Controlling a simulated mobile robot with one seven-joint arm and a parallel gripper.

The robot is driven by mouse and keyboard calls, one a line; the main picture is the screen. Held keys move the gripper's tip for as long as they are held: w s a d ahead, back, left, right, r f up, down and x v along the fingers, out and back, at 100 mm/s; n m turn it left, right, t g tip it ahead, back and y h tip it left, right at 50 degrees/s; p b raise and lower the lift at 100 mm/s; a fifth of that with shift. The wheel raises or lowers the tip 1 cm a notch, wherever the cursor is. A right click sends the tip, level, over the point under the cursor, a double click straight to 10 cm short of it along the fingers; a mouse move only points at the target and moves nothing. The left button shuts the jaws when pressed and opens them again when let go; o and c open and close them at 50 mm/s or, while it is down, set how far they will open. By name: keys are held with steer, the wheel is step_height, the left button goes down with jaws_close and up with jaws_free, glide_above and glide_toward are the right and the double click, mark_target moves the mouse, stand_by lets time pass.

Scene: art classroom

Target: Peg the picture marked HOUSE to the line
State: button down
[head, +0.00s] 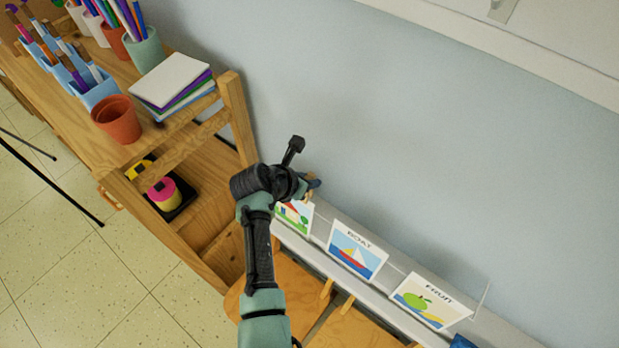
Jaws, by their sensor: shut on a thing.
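A white picture card (295,219) with a red roof-like shape and green at its bottom stands at the left of a row on the pale wall ledge. My wrist and forearm hide its top and left, so its word cannot be read. My gripper (312,184) is at its top edge, shut on it; the fingertips are small and partly hidden by my wrist. To the right are a picture marked BOAT (357,250) and one that appears marked FRUIT (429,300). I cannot make out a line or pegs for certain.
A wooden shelf unit (236,118) stands close on the left, with a terracotta pot (117,118), pen cups and a stack of pads (172,80) on top. Wooden furniture (283,284) lies below the ledge (385,318). The wall above the cards is clear.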

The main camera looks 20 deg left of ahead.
steer(key=shift+s+a+f+b, duration=0.15)
steer(key=shift+f+b, duration=0.35)
steer(key=shift+f, duration=0.55)
steer(key=shift+s+d+f+b, duration=0.1)
steer(key=shift+f+b, duration=0.35)
steer(key=shift+f, duration=0.55)
steer(key=c, duration=0.7)
jaws_free()
steer(key=shift+o, duration=1.3)
steer(key=shift+r, duration=0.15)
steer(key=p+v, duration=0.7)
steer(key=p, duration=0.1)
